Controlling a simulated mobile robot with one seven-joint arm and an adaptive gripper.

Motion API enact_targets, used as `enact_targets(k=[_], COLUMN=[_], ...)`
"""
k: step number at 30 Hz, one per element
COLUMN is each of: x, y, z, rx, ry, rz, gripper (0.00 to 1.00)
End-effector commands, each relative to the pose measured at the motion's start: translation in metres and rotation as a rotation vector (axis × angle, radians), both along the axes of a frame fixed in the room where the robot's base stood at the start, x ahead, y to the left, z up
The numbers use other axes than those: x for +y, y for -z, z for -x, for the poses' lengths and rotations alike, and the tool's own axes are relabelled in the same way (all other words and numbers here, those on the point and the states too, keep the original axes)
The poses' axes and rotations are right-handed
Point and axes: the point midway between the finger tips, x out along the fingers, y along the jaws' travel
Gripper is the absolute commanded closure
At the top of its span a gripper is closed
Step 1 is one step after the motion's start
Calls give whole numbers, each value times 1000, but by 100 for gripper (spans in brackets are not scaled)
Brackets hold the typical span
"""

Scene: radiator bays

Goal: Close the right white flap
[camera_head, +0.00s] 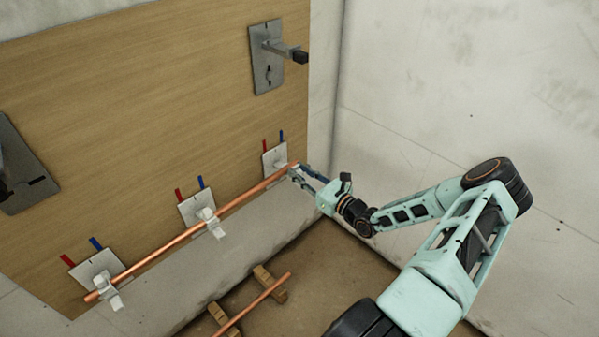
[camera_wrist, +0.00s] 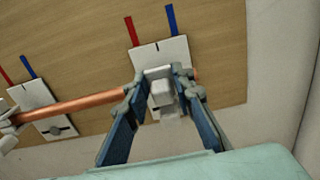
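The right white clip (camera_head: 270,157) sits on its plate at the right end of the wooden board. Its white flap (camera_wrist: 160,90) shows in the wrist view between my fingertips, below the plate. A copper pipe (camera_head: 190,233) runs along the clips, its right end at the right clip. My gripper (camera_head: 297,174) is at that end, fingers spread on either side of the flap; it also shows in the wrist view (camera_wrist: 162,82). The fingers stand apart, and I cannot tell whether they touch the flap. In the head view my gripper partly hides the right clip.
The middle clip (camera_head: 207,219) and left clip (camera_head: 104,284) also carry the pipe. Red and blue strips stand above each plate. Metal brackets (camera_head: 267,60) are higher on the board. Another pipe (camera_head: 258,300) lies on wooden blocks below. A concrete wall is close on the right.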

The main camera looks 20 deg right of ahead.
Motion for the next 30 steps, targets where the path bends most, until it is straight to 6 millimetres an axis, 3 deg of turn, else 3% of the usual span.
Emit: enact_targets(k=[3, 14, 30], x=[0, 0, 4], y=[0, -8, -22], z=[0, -1, -9], rx=[0, 48, 364], ry=[0, -1, -4], rz=[0, 18, 137], gripper=[100, 100, 100])
